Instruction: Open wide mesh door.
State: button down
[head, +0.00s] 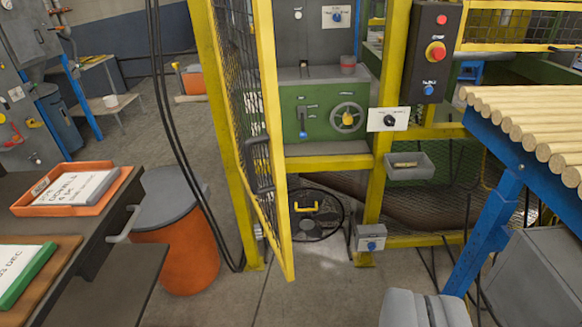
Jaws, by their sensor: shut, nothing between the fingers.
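The mesh door (237,70) stands ajar in the head view, left of centre. It has a yellow frame and dark wire mesh, and it is angled out from the left yellow post (213,60). Its free edge (272,130) is nearest me, with a gap to the right yellow post (376,190). A dark upright handle (258,155) sits near that free edge. My gripper (425,308) shows as a grey shape at the bottom edge, right of centre, apart from the door. It looks shut and empty, and most of it is cut off.
Behind the opening is a green machine panel with a handwheel (348,117). An orange bin with a grey lid (172,245) and a dark bench (100,240) stand left of the door. A blue-legged table of wooden dowels (525,110) is at right. Floor before the door is clear.

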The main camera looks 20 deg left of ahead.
aim_at(261, 13)
jog(key=i, duration=0.9)
jog(key=z, duration=0.05)
